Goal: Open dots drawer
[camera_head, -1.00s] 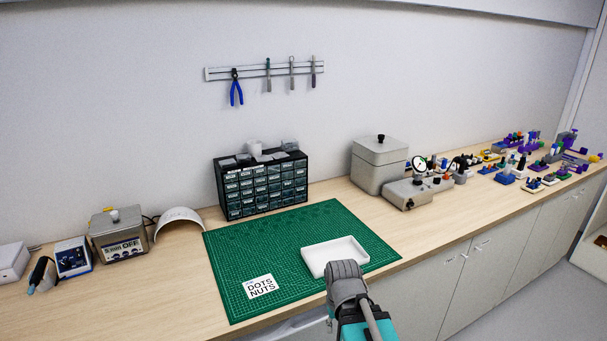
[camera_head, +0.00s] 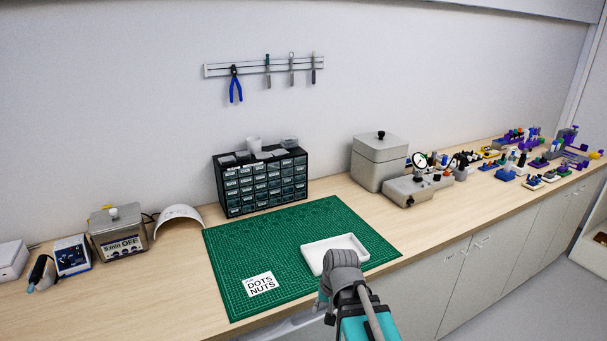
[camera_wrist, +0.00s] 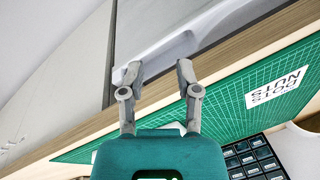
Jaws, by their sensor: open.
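The black drawer cabinet (camera_head: 262,183) stands at the back of the bench, with several small labelled drawers in rows. They all look shut; I cannot read which one is the dots drawer. Part of the cabinet shows in the wrist view (camera_wrist: 256,158) at lower right. A white card reading "DOTS NUTS" (camera_head: 262,285) lies on the green mat (camera_head: 240,250). My gripper (camera_wrist: 157,72) is open and empty in the wrist view, over the bench's front edge. In the head view my arm's end is at the bottom, in front of the white tray, and its fingertips are hidden.
A white tray (camera_head: 330,246) lies on the mat's right part. Grey boxes (camera_head: 379,160) and a gauge device (camera_head: 418,186) stand to the cabinet's right. An ultrasonic-type bath (camera_head: 118,236) and a white curved cover (camera_head: 180,214) stand to its left. The mat before the cabinet is clear.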

